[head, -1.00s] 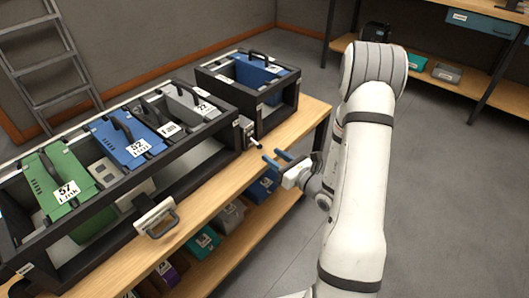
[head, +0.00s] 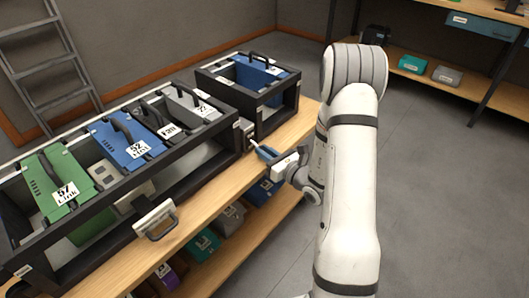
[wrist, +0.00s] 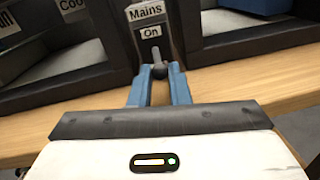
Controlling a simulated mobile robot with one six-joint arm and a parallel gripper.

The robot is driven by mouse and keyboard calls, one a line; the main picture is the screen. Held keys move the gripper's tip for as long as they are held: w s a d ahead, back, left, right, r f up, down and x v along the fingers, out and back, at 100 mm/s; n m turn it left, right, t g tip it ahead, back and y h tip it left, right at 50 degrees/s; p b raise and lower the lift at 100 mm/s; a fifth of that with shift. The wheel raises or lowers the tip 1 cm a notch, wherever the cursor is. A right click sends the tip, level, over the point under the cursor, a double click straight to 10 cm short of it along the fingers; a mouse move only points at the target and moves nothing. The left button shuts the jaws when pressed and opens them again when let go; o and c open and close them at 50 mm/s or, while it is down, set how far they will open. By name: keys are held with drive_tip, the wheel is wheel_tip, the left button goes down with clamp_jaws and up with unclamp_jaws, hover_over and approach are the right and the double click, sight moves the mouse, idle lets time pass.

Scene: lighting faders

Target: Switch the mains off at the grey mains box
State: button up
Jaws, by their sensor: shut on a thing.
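The grey mains box (wrist: 149,15) sits between the two black racks at the bench's front edge. It carries a "Mains" label and, below it, an "On" label (wrist: 149,31). Its lever (wrist: 156,55) has a dark round knob (wrist: 159,71) at the lower end. My gripper (wrist: 160,72) has its blue fingers on either side of the knob and is shut on it. In the head view my gripper (head: 262,151) is at the front of the mains box (head: 245,133), which it partly hides.
The long black rack (head: 190,155) holds a green, a blue and a grey module. A smaller rack (head: 268,100) holds a blue module. A handled box (head: 155,221) is at the bench front. Coloured boxes fill the lower shelf. Floor to the right is clear.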

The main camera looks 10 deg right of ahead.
clamp_jaws()
drive_tip(key=shift+f+t+b, duration=0.3)
drive_tip(key=shift+f+b, duration=0.15)
drive_tip(key=shift+b, duration=0.45)
drive_tip(key=shift+w+a+f+t+y+b, duration=0.15)
drive_tip(key=shift+t+y+b, duration=0.35)
drive_tip(key=shift+b, duration=0.65)
drive_tip(key=o, duration=0.7)
unclamp_jaws()
drive_tip(key=shift+c, duration=0.2)
